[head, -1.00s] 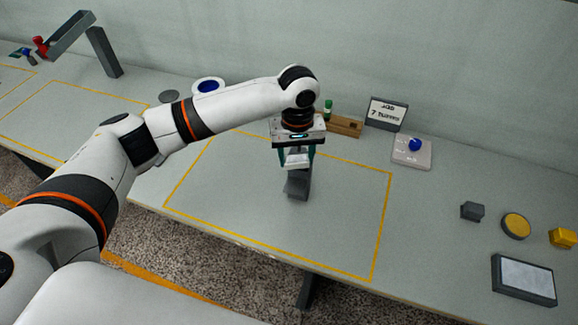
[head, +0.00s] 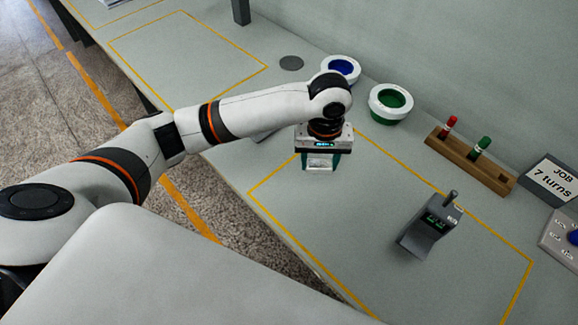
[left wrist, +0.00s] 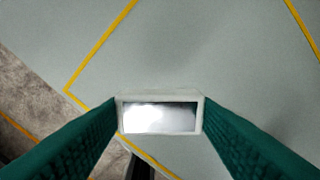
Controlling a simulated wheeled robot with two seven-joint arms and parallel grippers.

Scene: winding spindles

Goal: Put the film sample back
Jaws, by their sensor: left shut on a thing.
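My left gripper (head: 321,166) is shut on the film sample (left wrist: 160,118), a small white frame around a shiny clear pane. The sample also shows between the green fingers in the head view (head: 320,162). The wrist view shows it over the bench near a corner of the yellow outline, apart from other objects. A grey gauge (head: 428,232) with a green display and a post stands inside the yellow outline, to the right of the gripper. My right gripper is not in view.
Blue (head: 340,69) and green (head: 391,102) ringed pots stand behind the gripper. A wooden block (head: 470,160) holds a red and a green marker. A "JOB 7 turns" sign (head: 552,181) stands at right. A grey flat thing (head: 262,136) is partly hidden by my arm.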

